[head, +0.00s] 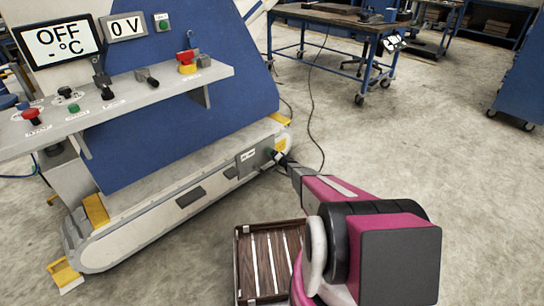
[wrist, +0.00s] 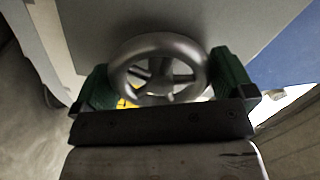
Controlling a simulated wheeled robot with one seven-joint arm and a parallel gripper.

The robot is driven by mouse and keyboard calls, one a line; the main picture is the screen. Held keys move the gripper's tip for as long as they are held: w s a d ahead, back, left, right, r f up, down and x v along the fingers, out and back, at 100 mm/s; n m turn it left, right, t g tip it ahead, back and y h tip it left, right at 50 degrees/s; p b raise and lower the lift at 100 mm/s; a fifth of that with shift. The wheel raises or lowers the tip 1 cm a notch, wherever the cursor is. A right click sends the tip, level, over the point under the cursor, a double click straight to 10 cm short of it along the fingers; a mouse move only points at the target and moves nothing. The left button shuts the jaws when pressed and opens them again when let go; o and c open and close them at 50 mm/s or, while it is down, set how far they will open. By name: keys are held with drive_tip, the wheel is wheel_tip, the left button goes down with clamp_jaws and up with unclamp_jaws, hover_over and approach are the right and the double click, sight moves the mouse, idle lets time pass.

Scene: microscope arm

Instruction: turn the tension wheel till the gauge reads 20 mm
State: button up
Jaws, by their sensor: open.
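The tension wheel (wrist: 152,46) is a grey metal handwheel with spokes, seen close up in the wrist view. My gripper (wrist: 162,72) is open, with one green finger at the left and one at the right of the wheel. Whether either finger touches the rim is hard to tell. No millimetre reading is legible.
The blue and grey machine (head: 190,110) fills the left, with a display reading OFF (head: 58,40) and another reading 0 V (head: 125,27). A brown slatted crate (head: 240,265) stands on the floor beside my arm.

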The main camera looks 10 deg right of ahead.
drive_tip(key=v, duration=1)
drive_tip(key=shift+s+d, duration=0.15)
drive_tip(key=shift+s, duration=0.1)
drive_tip(key=s+d+r+g+h, duration=0.1)
drive_tip(key=s+r+g+h, duration=0.1)
drive_tip(key=s+r+h, duration=0.7)
drive_tip(key=s+d+r+g+h, duration=0.1)
drive_tip(key=s+d+r+h, duration=0.3)
drive_tip(key=r, duration=1)
drive_tip(key=s+a+r+n+g, duration=0.1)
drive_tip(key=s+a+r+g, duration=0.3)
drive_tip(key=s, duration=0.7)
drive_tip(key=s+a+r+n+g+y, duration=0.1)
drive_tip(key=s+r, duration=0.5)
drive_tip(key=s, duration=0.6)
drive_tip(key=s+a+r+n+g+y, duration=0.1)
drive_tip(key=s+a+r+n+g, duration=0.2)
drive_tip(key=s, duration=0.9)
drive_tip(key=a+r+g, duration=0.2)
drive_tip(key=a+g, duration=0.1)
drive_tip(key=shift+s+a+r+g, duration=0.2)
drive_tip(key=shift+a+g, duration=0.1)
drive_tip(key=shift+a, duration=0.05)
